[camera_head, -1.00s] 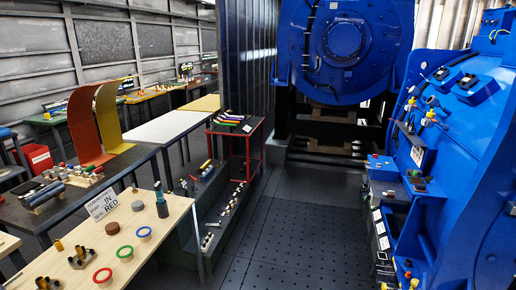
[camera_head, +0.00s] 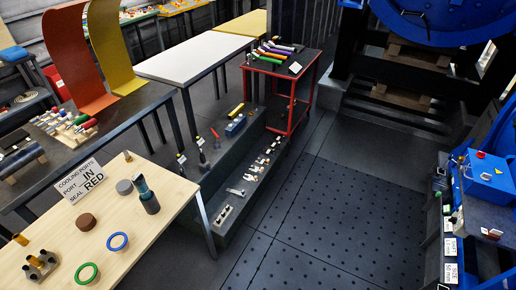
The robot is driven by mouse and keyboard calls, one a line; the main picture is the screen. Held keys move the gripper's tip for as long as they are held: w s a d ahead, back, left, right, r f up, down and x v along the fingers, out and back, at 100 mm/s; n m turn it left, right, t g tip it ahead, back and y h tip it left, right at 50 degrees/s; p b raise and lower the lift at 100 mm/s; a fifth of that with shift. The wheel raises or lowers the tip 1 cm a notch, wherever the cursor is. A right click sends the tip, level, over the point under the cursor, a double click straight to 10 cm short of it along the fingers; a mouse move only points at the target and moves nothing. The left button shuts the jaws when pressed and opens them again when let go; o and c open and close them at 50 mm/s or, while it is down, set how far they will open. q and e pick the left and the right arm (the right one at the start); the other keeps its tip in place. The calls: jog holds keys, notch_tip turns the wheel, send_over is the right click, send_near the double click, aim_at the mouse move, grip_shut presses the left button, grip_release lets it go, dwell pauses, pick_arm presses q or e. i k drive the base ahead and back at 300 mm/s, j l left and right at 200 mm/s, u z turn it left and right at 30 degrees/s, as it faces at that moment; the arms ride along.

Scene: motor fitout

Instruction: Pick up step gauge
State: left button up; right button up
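I cannot tell for certain which item is the step gauge. A low dark bench (camera_head: 247,215) runs along the floor beside the tables. On it lie several small pale metal parts (camera_head: 263,165), a flat grey part (camera_head: 236,192) and a pale block with dark spots (camera_head: 224,214). Farther back on it are a blue-grey block (camera_head: 235,125), a yellow bar (camera_head: 236,110) and a red-handled tool (camera_head: 215,137). Neither of my grippers is in view.
A wooden table (camera_head: 150,241) at front left holds a sign (camera_head: 81,181), rings, discs and a dark green bottle-like object (camera_head: 147,195). A red-framed cart (camera_head: 290,103) stands beyond the low bench. Blue machinery (camera_head: 490,172) is at right. The dark perforated floor (camera_head: 330,215) between is clear.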

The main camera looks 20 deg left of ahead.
aim_at(241, 195)
jog(key=i+u, duration=0.15)
jog(key=i, duration=0.4)
jog(key=i+l+u, duration=0.2)
jog(key=i, duration=0.3)
jog(key=i+l+u, duration=0.15)
jog(key=i, duration=0.35)
jog(key=i+l+u, duration=0.15)
jog(key=i+l, duration=0.15)
jog(key=i, duration=0.2)
